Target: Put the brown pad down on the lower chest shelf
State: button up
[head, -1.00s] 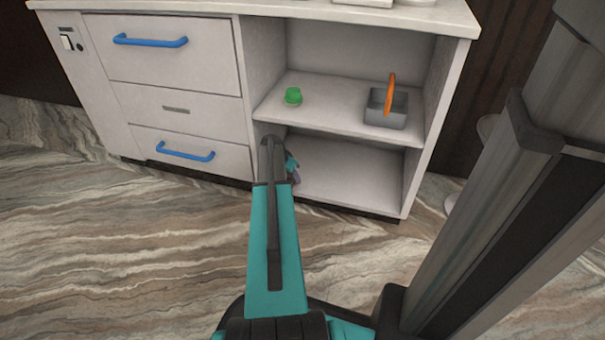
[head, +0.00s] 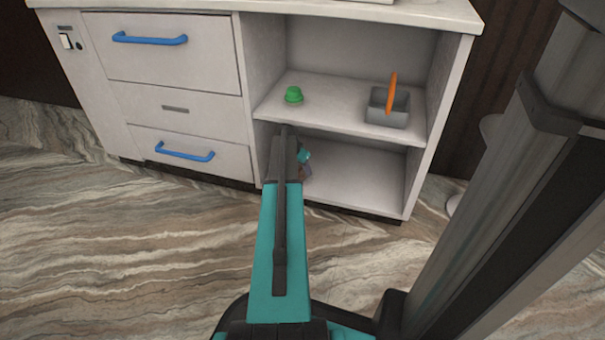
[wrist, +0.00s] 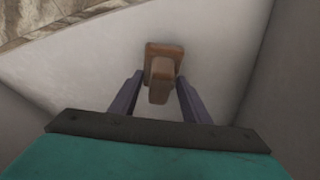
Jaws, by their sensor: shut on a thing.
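The brown pad (wrist: 164,50) is a small block with a narrower raised part. In the wrist view it sits between the two dark fingers of my gripper (wrist: 160,82), which is shut on that raised part. Below it in that view is the pale floor of the lower chest shelf (wrist: 215,45). I cannot tell whether the pad touches the shelf. In the head view the lower shelf (head: 355,180) is otherwise empty. My gripper (head: 306,172) is at its left part, mostly hidden behind my arm, and the pad cannot be made out clearly there.
The upper shelf (head: 335,104) holds a green cup-like thing (head: 293,95) and a grey box (head: 386,114) with an orange stick (head: 391,92). Drawers with blue handles (head: 150,39) stand to the left. The right part of the lower shelf is free.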

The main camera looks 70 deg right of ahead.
jog(key=shift+b+x, duration=0.55)
jog(key=shift+x, duration=0.3)
jog(key=o, duration=1.4)
jog(key=shift+f, duration=0.1)
jog(key=shift+p+v, duration=0.85)
jog(key=shift+v, duration=0.1)
jog(key=w+a+p, duration=0.3)
jog(key=w+a, duration=0.1)
jog(key=a, duration=0.7)
jog(key=shift+f+p, duration=0.25)
jog(key=shift+p, duration=0.1)
jog(key=shift+w+r, duration=0.1)
jog(key=shift+w, duration=0.1)
